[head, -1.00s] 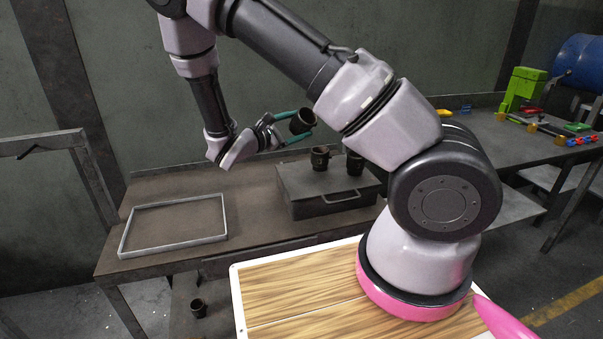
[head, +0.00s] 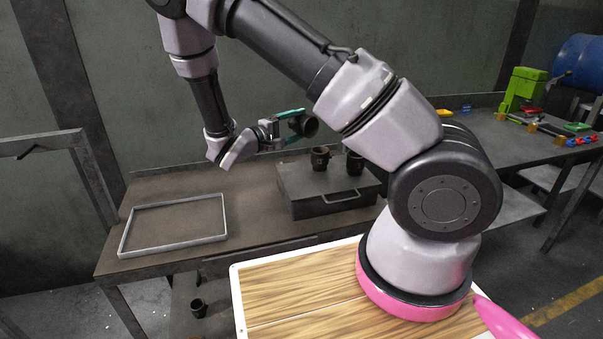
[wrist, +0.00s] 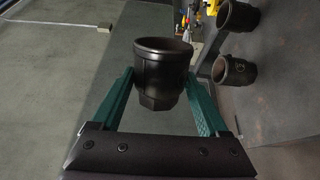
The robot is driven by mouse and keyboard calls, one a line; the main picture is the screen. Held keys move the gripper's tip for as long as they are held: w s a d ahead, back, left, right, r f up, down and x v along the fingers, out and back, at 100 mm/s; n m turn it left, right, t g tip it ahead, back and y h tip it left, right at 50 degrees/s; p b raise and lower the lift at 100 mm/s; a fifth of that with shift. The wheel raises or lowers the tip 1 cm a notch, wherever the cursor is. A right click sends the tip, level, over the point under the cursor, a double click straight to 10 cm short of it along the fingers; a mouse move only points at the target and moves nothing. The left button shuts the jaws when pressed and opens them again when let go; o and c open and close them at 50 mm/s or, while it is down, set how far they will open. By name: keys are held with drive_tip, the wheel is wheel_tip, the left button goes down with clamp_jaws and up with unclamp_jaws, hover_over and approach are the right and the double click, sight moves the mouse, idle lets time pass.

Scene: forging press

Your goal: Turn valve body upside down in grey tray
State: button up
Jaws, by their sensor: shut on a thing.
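My gripper (head: 297,127), with green fingers, is shut on a dark valve body (head: 311,127) and holds it in the air above the dark box. In the head view the valve body is tilted onto its side, its open mouth facing right. In the wrist view the held valve body (wrist: 162,72) sits between the two fingers, its wide mouth towards the top and its narrower faceted end towards the gripper. The grey tray (head: 174,226) lies empty on the table to the left, well apart from the gripper.
Two more valve bodies stand on the dark box, one at left (head: 320,158) and one at right (head: 355,163). Another dark cup-like part (head: 199,307) sits low below the table. A green machine (head: 522,88) and small coloured parts are on the right bench.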

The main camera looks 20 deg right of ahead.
drive_tip(key=shift+m, duration=0.3)
drive_tip(key=m, duration=0.4)
drive_tip(key=shift+m, duration=0.4)
drive_tip(key=m, duration=0.4)
drive_tip(key=m, duration=0.9)
